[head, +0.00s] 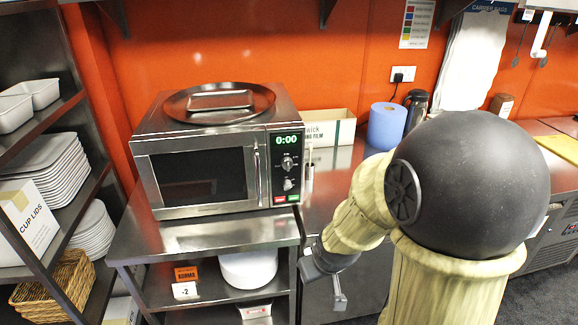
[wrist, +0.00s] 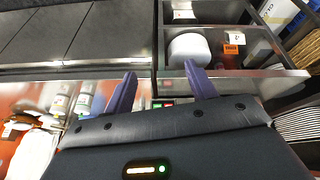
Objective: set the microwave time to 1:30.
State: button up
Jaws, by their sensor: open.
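The silver microwave (head: 200,172) stands on a steel shelf unit with its door shut. Its green display (head: 286,141) reads 0:00. Below the display are an upper knob (head: 287,163) and a lower knob (head: 288,184), with a red button (head: 279,199) and a green button (head: 293,197) at the bottom. My gripper (head: 325,279) is below and to the right of the panel, apart from it. In the wrist view my gripper (wrist: 161,86) is open, with nothing held between its two purple fingers. The knobs and display cannot be made out there.
A round steel tray (head: 218,103) lies on top of the microwave. A film box (head: 330,128), a blue roll (head: 386,126) and a flask (head: 416,105) stand on the counter to the right. A rack (head: 75,215) with dishes stands at the left. The floor shows at the lower right.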

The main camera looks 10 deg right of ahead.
jog(key=w+d+r+n+t+y+p, duration=0.1)
jog(key=w+n+t+p, duration=0.2)
jog(key=w, duration=0.7)
jog(key=w+r+n+t+y+p, duration=0.1)
jog(key=w+r+n+t+p, duration=0.1)
jog(key=w+n+t+p, duration=0.2)
jog(key=w+n+t, duration=0.3)
jog(key=w+t, duration=0.3)
jog(key=shift+w+d+r, duration=0.2)
jog(key=shift+d+r, duration=0.05)
jog(key=shift+d, duration=0.1)
jog(key=p, duration=0.7)
send_near(289, 167)
jog(key=w, duration=0.6)
jog(key=w+a, duration=0.1)
jog(key=w, duration=0.2)
jog(key=shift+a, duration=0.1)
jog(key=shift+c, duration=0.3)
jog(key=c, duration=0.9)
